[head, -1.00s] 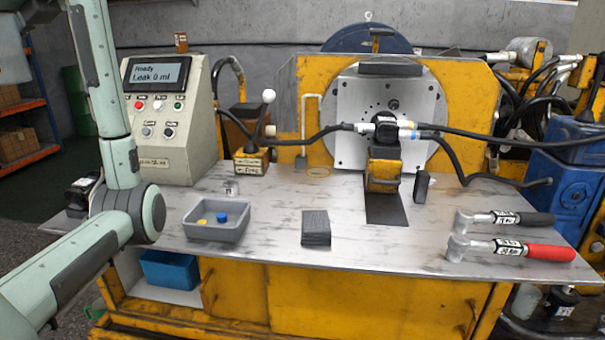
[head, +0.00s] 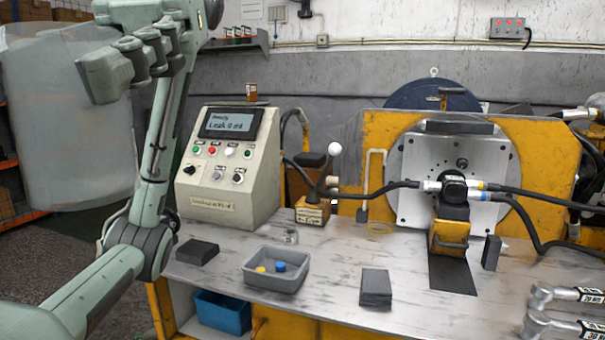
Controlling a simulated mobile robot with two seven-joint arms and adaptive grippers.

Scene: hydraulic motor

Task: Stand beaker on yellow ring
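A large translucent grey beaker (head: 65,135) is at the upper left, close to the camera and above the floor beside the table. My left gripper (head: 108,73) is at its upper right side, with the fingers against the wall near the rim. It appears shut on the beaker; the far side of the grip is hidden. The thin yellow ring (head: 380,228) lies flat on the table in front of the yellow frame, with nothing on it. The beaker is well to the left of it. My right gripper is not in view.
A grey tray (head: 290,285) holds a yellow and a blue piece. A small clear object (head: 290,237) stands behind it. Dark blocks (head: 376,287) (head: 197,252), the control box (head: 235,165), a white-knobbed lever (head: 333,150) and the motor with hoses (head: 455,190) surround the clear tabletop.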

